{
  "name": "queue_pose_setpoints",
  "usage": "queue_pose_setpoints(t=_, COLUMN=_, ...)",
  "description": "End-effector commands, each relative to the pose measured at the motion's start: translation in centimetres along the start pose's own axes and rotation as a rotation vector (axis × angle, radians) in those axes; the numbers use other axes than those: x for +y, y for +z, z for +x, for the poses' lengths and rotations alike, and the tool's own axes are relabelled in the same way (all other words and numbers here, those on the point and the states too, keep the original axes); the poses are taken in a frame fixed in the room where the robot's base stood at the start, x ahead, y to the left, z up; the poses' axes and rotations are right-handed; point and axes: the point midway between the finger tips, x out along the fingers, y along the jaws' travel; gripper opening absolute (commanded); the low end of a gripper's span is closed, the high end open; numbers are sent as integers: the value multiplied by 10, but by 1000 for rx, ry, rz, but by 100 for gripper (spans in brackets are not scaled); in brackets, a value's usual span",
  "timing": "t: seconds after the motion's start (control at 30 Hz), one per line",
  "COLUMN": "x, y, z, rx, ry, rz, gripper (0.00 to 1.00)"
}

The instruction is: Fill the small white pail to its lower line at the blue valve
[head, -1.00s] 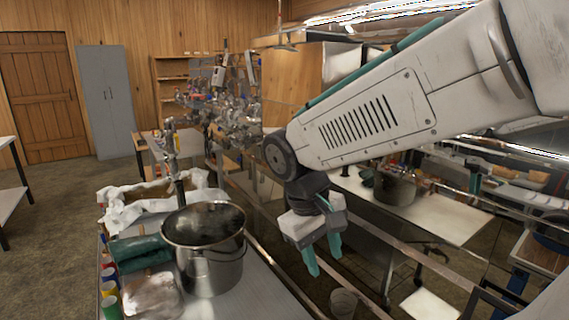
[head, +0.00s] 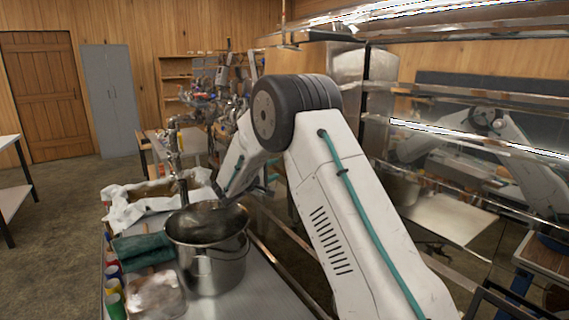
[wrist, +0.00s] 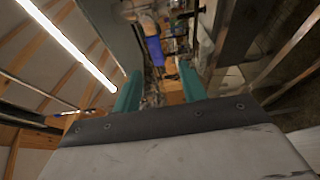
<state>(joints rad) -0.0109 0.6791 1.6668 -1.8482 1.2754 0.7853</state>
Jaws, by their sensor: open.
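In the wrist view my gripper (wrist: 159,72) is open, its two teal fingers apart with nothing held between them. A blue part (wrist: 154,50) on a metal fitting shows beyond the fingertips; it looks like the blue valve's handle, but it is too small to be sure. In the head view my arm bends over and reaches down behind the large steel pot, so the fingertips cannot be made out there. I cannot pick out the small white pail in either current view.
The steel pot (head: 214,268) stands on the metal bench at front left. A cloth-lined tray (head: 125,217), a dark green roll (head: 140,248) and several coloured cups (head: 113,285) are beside it. An upright pipe (head: 174,150) rises behind the pot. Open floor lies at left.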

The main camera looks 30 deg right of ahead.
Motion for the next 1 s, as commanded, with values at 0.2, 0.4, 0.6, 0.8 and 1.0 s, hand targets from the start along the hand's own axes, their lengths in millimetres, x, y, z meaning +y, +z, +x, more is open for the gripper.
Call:
queue_pose_setpoints(t=0.2, x=5, y=-4, z=22, rx=14, ry=19, rz=30, gripper=42)
queue_pose_setpoints(t=0.4, x=6, y=-3, z=55, rx=13, ry=17, rz=29, gripper=42)
queue_pose_setpoints(t=0.6, x=6, y=-4, z=74, rx=14, ry=16, rz=29, gripper=42)
queue_pose_setpoints(t=0.8, x=6, y=-4, z=78, rx=14, ry=16, rz=28, gripper=42)
queue_pose_setpoints(t=1.0, x=6, y=-4, z=78, rx=14, ry=16, rz=27, gripper=20)
